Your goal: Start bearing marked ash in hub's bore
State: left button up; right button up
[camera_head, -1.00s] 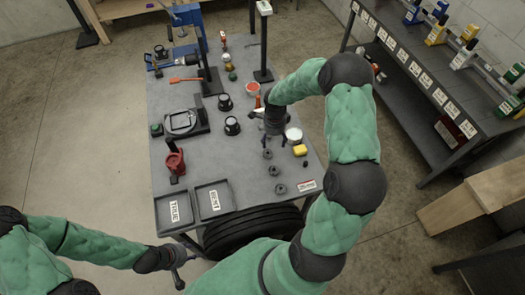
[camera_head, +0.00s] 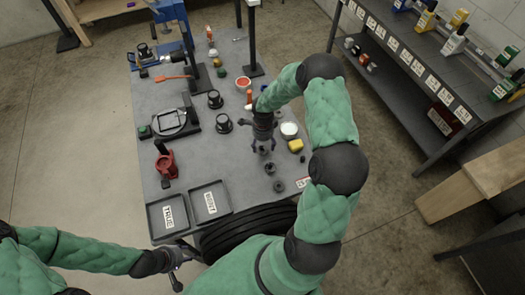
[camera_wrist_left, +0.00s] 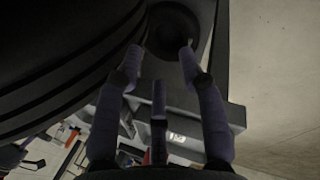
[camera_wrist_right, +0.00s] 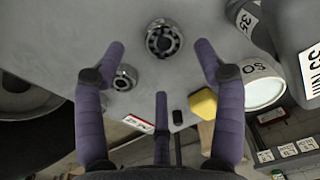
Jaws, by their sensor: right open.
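Several small dark ring bearings lie in a row at the right front of the table; two show clearly in the head view, a middle bearing (camera_head: 270,168) and a front bearing (camera_head: 279,186). My right gripper (camera_head: 263,149) is open above the far end of this row. In the right wrist view one bearing (camera_wrist_right: 163,40) shows between the open fingertips, and another bearing (camera_wrist_right: 125,77) lies near the left finger. No ash mark is readable. Two black flanged parts, possibly hubs, stand farther back (camera_head: 215,99) and nearer (camera_head: 223,123). My left gripper (camera_wrist_left: 161,54) is open and empty, low by the table's front.
Two labelled trays (camera_head: 167,217) (camera_head: 210,202) sit at the front left. A tyre (camera_head: 247,226) stands against the table's front edge. A yellow block (camera_head: 296,146) and a white tub (camera_head: 289,130) are right of my right gripper. A red jack (camera_head: 166,163) stands at left.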

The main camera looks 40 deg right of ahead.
aim_at(263, 150)
jog(key=shift+w+d+f, duration=0.1)
jog(key=shift+w+f, duration=0.05)
jog(key=shift+f, duration=1.1)
jog(key=shift+w+d+f, duration=0.1)
jog(key=shift+f, duration=1.1)
jog(key=c, duration=1.3)
